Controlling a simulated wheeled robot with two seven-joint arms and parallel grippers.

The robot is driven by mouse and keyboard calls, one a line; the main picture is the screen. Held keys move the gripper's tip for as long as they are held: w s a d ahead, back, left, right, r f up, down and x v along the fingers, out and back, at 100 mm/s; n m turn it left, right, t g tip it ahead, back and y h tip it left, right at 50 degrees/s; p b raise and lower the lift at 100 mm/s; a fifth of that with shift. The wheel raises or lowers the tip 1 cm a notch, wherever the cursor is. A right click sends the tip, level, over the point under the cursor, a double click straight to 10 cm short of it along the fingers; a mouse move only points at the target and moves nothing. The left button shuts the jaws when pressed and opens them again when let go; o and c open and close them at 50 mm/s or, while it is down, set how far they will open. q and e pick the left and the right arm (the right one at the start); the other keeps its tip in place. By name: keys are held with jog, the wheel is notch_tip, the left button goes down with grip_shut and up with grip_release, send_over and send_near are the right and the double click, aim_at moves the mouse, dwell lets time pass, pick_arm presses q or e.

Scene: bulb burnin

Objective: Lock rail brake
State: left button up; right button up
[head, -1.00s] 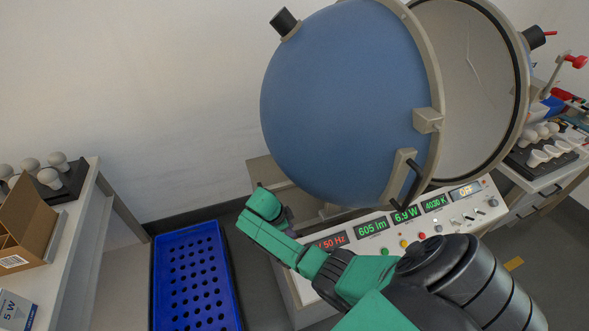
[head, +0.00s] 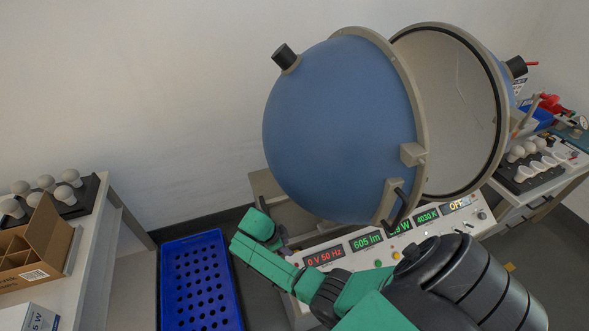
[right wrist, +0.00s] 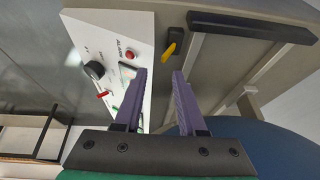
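My right gripper (head: 278,243) reaches in front of the left end of the white control panel, below the blue sphere. In the right wrist view its two purple fingers (right wrist: 158,74) are apart with nothing between them. A small yellow lever (right wrist: 168,51) on a dark mount lies just beyond the fingertips, not touched. It may be the rail brake; I read no label on it. A red toggle (right wrist: 103,94) sits on the white panel (right wrist: 114,24), left of the fingers. The yellow lever cannot be made out in the head view. My left gripper is not in view.
The blue sphere (head: 335,130) stands open above the panel, its pale half (head: 450,110) behind. A blue perforated crate (head: 200,285) is left of my gripper. A bench with bulbs (head: 68,190) and a carton (head: 35,250) is far left; another bench (head: 545,180) is right.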

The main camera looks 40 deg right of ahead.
jog(key=s+a+r+p, duration=0.2)
jog(key=a+r, duration=0.1)
jog(key=r, duration=0.2)
jog(key=shift+a+p, duration=0.2)
jog(key=shift+p, duration=0.2)
dwell(0.4)
